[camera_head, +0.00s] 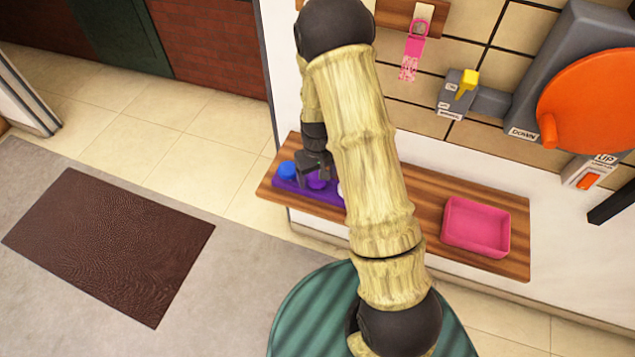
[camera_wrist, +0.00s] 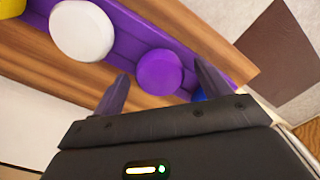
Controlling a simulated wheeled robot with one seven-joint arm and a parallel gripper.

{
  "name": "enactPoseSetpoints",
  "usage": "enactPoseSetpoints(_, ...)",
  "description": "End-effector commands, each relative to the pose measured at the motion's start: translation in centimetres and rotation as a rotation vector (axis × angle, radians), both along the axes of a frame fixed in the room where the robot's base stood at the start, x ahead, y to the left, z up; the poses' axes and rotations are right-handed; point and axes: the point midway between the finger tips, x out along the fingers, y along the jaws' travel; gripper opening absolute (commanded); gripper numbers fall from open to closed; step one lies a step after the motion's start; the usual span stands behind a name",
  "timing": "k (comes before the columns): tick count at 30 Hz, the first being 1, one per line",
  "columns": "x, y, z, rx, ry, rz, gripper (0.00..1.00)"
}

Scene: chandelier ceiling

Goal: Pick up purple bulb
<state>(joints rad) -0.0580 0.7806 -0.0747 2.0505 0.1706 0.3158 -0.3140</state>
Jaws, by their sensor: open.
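The purple bulb (camera_wrist: 159,72) sits in a purple holder (camera_wrist: 118,45) on a wooden shelf. In the wrist view it lies between and just beyond the two fingertips of my open gripper (camera_wrist: 160,90). In the head view my gripper (camera_head: 317,168) is over the left part of the shelf, with the purple bulb (camera_head: 317,182) just below it and partly covered. I cannot tell whether the fingers touch the bulb.
A white bulb (camera_wrist: 82,30) and a blue bulb (camera_head: 286,170) flank the purple one. A yellow bulb (camera_wrist: 12,6) shows at the wrist view's corner. A pink tray (camera_head: 476,227) stands on the shelf's right (camera_head: 425,200). A grey machine with an orange disc (camera_head: 590,100) is on the wall.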

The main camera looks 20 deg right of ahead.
Motion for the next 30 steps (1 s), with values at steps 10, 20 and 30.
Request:
enactPoseSetpoints(10, 0.0, 0.0, 0.0, 0.000, 0.000, 0.000, 0.69)
enactPoseSetpoints(20, 0.0, 0.0, 0.0, 0.000, 0.000, 0.000, 0.28)
enactPoseSetpoints(30, 0.1, 0.0, 1.4, -0.001, -0.003, 0.001, 0.28)
